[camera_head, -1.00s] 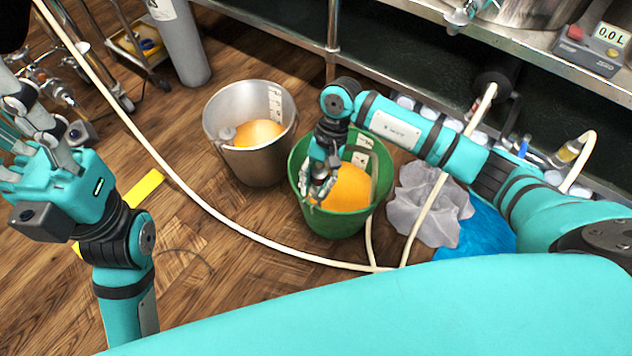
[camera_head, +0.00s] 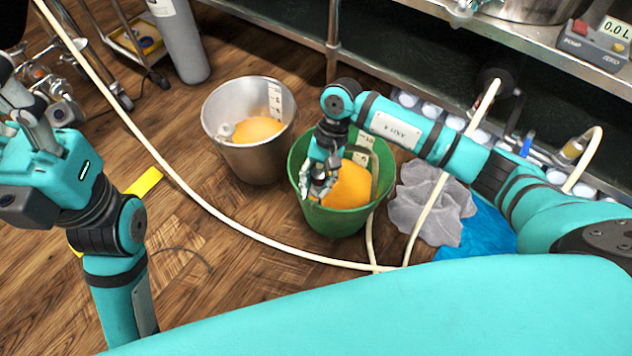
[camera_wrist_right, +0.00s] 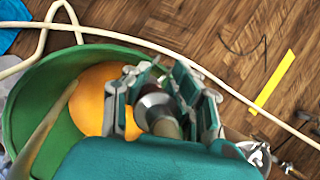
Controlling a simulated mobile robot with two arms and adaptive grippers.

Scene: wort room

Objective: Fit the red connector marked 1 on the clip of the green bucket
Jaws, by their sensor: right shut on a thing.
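The green bucket (camera_head: 343,219) stands on the floor with orange contents, its wall also showing in the right wrist view (camera_wrist_right: 25,105). My right gripper (camera_head: 318,186) is over the bucket's left inner side, low near the rim. In the right wrist view my right gripper (camera_wrist_right: 160,98) is shut on a grey round fitting (camera_wrist_right: 153,103). I see no red and no mark 1 on it. The bucket's clip cannot be made out; the gripper covers part of the rim. My left gripper (camera_head: 40,115) is raised at the far left, open and empty.
A steel bucket (camera_head: 254,164) stands left of the green one. A cream hose (camera_head: 240,236) crosses the floor in front of both. Grey cloth (camera_head: 430,210) and blue cloth (camera_head: 485,232) lie to the right. A steel shelf (camera_head: 420,78) runs behind.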

